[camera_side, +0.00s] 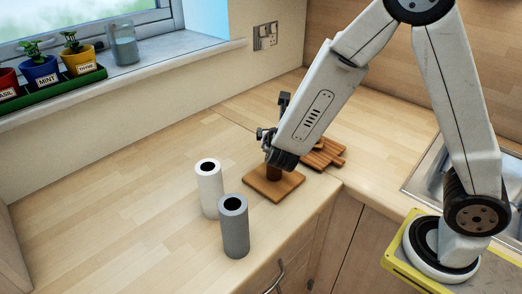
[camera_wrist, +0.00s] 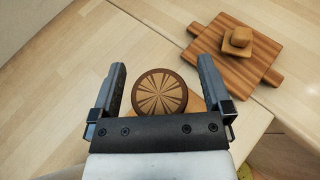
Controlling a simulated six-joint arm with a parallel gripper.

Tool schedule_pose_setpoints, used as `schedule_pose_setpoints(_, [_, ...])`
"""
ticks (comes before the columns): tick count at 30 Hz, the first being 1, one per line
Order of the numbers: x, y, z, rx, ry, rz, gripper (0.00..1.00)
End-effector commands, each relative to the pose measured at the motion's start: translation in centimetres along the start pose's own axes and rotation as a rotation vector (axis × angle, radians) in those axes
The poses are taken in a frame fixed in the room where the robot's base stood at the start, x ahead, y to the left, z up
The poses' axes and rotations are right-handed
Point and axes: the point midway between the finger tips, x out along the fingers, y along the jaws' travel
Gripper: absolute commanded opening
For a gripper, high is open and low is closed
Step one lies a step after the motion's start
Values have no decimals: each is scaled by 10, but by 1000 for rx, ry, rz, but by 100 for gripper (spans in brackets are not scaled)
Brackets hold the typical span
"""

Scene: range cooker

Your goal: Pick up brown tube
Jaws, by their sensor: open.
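The brown tube (camera_side: 273,173) stands upright on a square wooden board (camera_side: 268,193) in the side view, mostly hidden by my gripper (camera_side: 271,150) and arm. The fingers are open, with a gap on each side of the tube, and hold nothing. How far they are above or around the tube is hard to tell.
A white tube (camera_side: 209,188) and a grey tube (camera_side: 235,229) stand upright nearby on the worktop. Beyond my gripper lies a handled wooden board (camera_side: 326,153), with a small wooden piece (camera_wrist: 237,40) on it in the wrist view. The worktop at left is clear.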

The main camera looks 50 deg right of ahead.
Motion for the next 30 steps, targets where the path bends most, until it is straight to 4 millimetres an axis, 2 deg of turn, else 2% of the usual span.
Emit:
schedule_pose_setpoints(16, [2, 0, 0, 0, 0, 0, 100])
schedule_pose_setpoints(17, [2, 0, 0, 0, 0, 0, 94])
schedule_pose_setpoints(24, [2, 0, 0, 0, 0, 0, 17])
schedule_pose_setpoints(26, [2, 0, 0, 0, 0, 0, 0])
schedule_pose_setpoints(30, [2, 0, 0, 0, 0, 0, 0])
